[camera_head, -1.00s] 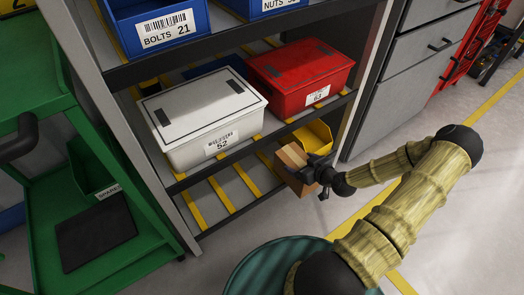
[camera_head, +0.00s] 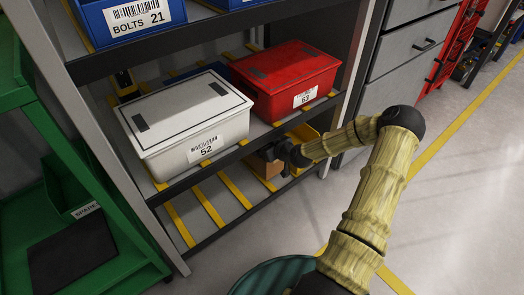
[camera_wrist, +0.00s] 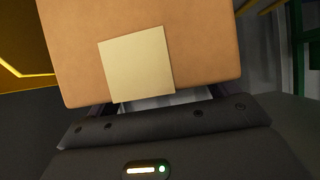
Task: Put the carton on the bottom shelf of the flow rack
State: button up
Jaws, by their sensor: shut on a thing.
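A brown carton (camera_head: 266,167) is held in my gripper (camera_head: 278,158) at the right part of the bottom shelf (camera_head: 212,200) of the flow rack. In the wrist view the carton (camera_wrist: 200,35) fills the upper middle, with a pale square label on its face. The gripper is shut on it, and its fingers are mostly hidden behind the carton. The carton is inside the front opening, below the middle shelf's edge. I cannot tell whether it touches the shelf.
A yellow bin (camera_head: 303,134) stands right of the carton on the bottom shelf. The shelf's left part is clear. Above are a white box (camera_head: 190,118) and a red box (camera_head: 290,80). A green cart (camera_head: 90,240) stands at left.

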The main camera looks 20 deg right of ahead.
jog(key=shift+w+a, duration=0.1)
jog(key=shift+w, duration=0.1)
jog(key=f+b, duration=0.1)
jog(key=b, duration=0.1)
jog(key=w+f+b, duration=0.1)
jog(key=f+b, duration=0.1)
jog(key=shift+a+f, duration=0.15)
jog(key=shift+f, duration=0.15)
jog(key=o, duration=1.8)
